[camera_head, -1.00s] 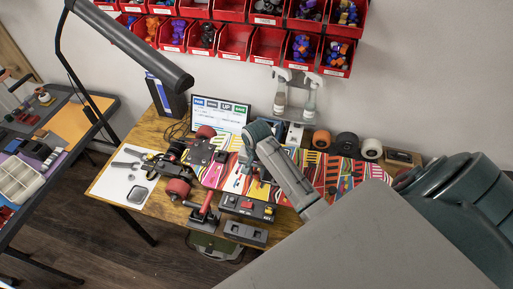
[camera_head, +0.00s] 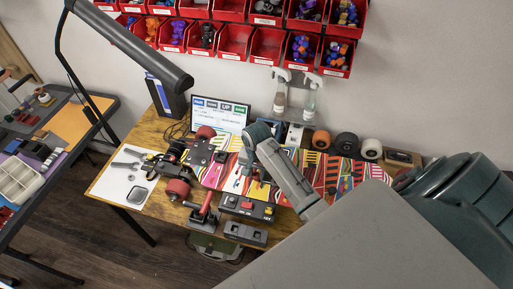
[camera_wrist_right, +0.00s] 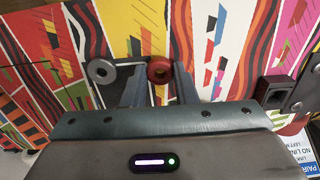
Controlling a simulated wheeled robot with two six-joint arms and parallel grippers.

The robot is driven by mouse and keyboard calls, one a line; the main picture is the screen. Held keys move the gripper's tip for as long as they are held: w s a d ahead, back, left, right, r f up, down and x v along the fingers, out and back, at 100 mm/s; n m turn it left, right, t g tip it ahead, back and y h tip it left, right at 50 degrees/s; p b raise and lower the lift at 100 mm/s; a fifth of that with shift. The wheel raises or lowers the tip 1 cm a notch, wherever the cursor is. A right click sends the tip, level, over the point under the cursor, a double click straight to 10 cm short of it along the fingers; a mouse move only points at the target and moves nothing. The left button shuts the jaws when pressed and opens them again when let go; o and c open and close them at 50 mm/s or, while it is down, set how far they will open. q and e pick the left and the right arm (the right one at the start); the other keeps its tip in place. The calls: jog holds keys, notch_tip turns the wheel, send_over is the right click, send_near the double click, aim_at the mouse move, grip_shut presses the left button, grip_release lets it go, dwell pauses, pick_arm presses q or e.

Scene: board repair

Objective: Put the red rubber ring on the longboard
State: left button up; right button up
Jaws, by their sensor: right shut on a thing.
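The longboard (camera_head: 333,172) lies on the wooden table with its bright striped deck partly behind my right arm. My right gripper (camera_head: 244,162) reaches down over the board's middle. In the right wrist view my right gripper (camera_wrist_right: 159,82) has a finger on each side of the red rubber ring (camera_wrist_right: 160,70) and is shut on it. The ring shows its dark hole, close above or at the patterned deck; contact with the deck cannot be told. A grey ring (camera_wrist_right: 101,71) is just left of the fingers. My left gripper is not in view.
A white mat (camera_head: 122,184) with tools is at the left. Red bins hang on the wall.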

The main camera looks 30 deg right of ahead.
jog(key=shift+f, duration=0.35)
jog(key=o, duration=0.9)
jog(key=shift+c, duration=0.9)
jog(key=shift+r, duration=0.15)
notch_tip(320, 180, up, 7)
jog(key=shift+r, duration=0.15)
dwell(0.3)
